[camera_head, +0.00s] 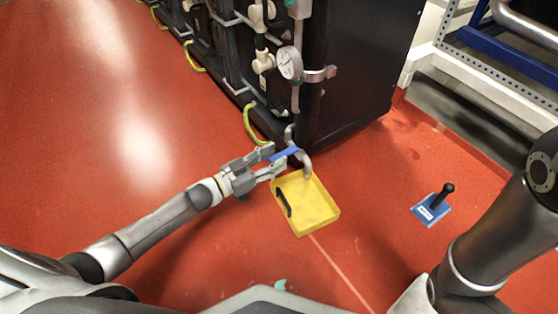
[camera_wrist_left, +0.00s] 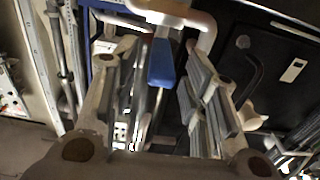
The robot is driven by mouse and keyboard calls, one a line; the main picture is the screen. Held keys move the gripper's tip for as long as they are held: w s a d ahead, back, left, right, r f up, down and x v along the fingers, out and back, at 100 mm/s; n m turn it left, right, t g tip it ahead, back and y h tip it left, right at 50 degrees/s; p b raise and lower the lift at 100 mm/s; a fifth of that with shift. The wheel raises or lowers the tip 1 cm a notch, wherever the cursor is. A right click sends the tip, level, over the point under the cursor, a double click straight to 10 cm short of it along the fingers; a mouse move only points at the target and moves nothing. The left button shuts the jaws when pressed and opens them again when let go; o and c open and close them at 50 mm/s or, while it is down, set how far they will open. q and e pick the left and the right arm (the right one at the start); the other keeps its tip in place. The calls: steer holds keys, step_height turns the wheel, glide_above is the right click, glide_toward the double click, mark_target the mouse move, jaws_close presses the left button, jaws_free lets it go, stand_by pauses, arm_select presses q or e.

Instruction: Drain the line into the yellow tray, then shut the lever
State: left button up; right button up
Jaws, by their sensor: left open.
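The blue lever (camera_head: 285,154) sits on a grey drain pipe (camera_head: 303,161) low on the black rack. The pipe's bent end hangs over the yellow tray (camera_head: 318,225) on the floor. My left gripper (camera_head: 270,161) is open at the lever's free end. In the left wrist view the blue lever (camera_wrist_left: 161,64) shows between the spread fingers of my left gripper (camera_wrist_left: 160,85); I cannot tell whether they touch it. No flow from the pipe can be made out. My right gripper is out of view.
A pressure gauge (camera_head: 289,63) is on the pipework above. A blue plate with a black upright handle (camera_head: 433,206) lies on the floor at right. A metal frame (camera_head: 492,75) stands at the upper right. Red floor (camera_head: 110,120) at left is clear.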

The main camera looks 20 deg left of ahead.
arm_select(q)
steer(key=shift+b+x, duration=0.35)
steer(key=shift+x, duration=0.8)
jaws_close()
